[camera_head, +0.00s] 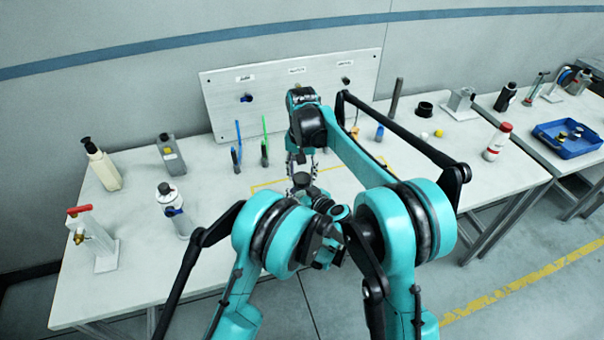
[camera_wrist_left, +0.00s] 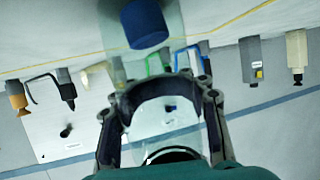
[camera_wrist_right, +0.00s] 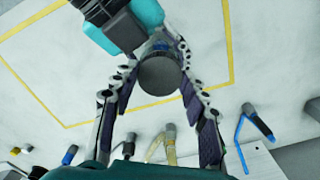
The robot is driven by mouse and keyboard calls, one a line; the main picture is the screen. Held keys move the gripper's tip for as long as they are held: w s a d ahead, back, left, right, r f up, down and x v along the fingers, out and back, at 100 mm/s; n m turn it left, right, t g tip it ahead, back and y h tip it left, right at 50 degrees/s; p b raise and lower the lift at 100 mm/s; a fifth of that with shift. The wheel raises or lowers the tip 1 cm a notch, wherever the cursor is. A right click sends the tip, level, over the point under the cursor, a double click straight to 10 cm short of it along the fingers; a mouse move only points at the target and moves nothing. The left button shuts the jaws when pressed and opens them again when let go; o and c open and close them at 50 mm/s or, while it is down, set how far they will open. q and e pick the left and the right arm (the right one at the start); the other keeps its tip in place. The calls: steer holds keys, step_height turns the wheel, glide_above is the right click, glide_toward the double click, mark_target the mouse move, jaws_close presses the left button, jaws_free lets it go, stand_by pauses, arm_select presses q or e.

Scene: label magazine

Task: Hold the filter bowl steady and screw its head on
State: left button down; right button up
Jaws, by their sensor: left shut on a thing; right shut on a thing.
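The filter head shows as a dark round disc (camera_wrist_right: 160,74) in the right wrist view and as a dark piece (camera_head: 301,180) in the head view. My right gripper (camera_wrist_right: 158,78) is shut on it from above. The clear filter bowl (camera_wrist_left: 138,62) shows in the left wrist view, with a blue cylinder (camera_wrist_left: 146,24) seen in or through it. My left gripper (camera_wrist_left: 160,95) is shut on the bowl from the side. Head and bowl are close together, one above the other. The joint between them is hidden, so I cannot tell how they are seated.
A yellow outline (camera_wrist_right: 228,50) marks the bench around the work. Bottles (camera_head: 103,167) and a red-handled valve stand (camera_head: 95,238) are at the left. A blue tray (camera_head: 566,140) is at far right.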

steer(key=shift+m, duration=0.9)
steer(key=o, duration=0.7)
steer(key=shift+o, duration=0.2)
steer(key=shift+r, duration=2.25)
steer(key=shift+c, duration=0.4)
